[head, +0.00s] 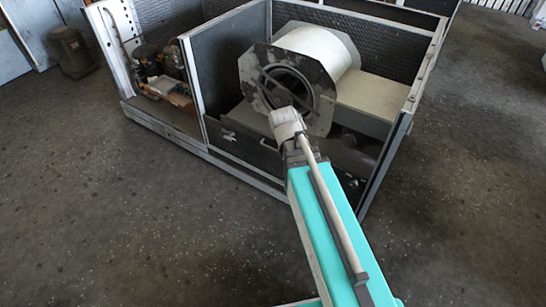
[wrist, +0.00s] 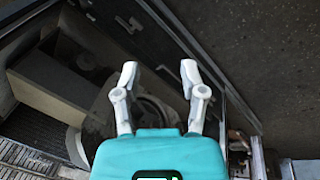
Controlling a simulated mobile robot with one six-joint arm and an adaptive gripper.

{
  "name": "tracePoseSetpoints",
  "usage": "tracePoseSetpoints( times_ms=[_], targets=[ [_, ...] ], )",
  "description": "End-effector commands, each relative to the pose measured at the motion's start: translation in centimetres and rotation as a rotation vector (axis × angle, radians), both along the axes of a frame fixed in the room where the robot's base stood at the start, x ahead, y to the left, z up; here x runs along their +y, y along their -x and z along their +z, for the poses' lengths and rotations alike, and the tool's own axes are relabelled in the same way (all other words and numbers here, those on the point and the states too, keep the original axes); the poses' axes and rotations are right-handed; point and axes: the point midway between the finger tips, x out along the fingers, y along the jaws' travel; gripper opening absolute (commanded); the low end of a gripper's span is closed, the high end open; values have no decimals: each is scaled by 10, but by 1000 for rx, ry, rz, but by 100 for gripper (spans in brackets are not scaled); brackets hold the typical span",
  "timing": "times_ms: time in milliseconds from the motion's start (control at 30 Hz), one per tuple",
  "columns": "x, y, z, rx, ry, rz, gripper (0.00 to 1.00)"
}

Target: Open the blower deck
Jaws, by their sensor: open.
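The blower housing (head: 205,70) is a metal frame with dark walls and an open top. Inside it is a blower (head: 322,47), a pale drum with an octagonal grey end plate and a round opening. A dark low front panel (head: 240,143) with small light handle-like fittings runs along the housing's near side; I cannot tell for certain that it is the deck. My gripper (wrist: 159,74) is open and empty in the wrist view, its two pale fingers apart above the housing. In the head view my arm's wrist hides the fingers and covers part of the front panel and end plate.
A side bay (head: 165,85) at the housing's left holds machinery. A pale box-like duct (head: 375,100) lies right of the blower. The housing's right frame post (head: 395,150) stands close to my arm. The floor (head: 120,220) in front is clear.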

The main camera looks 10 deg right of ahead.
Motion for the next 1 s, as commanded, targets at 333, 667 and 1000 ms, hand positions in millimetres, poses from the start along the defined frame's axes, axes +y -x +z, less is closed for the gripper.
tracePoseSetpoints(
  times_ms=[333, 667, 1000],
  targets=[
    [-5, -40, -63, -63, 151, 64, 54],
    [-6, -76, -109, -123, 291, 130, 54],
    [-2, -113, -153, -184, 436, 205, 54]
  ],
)
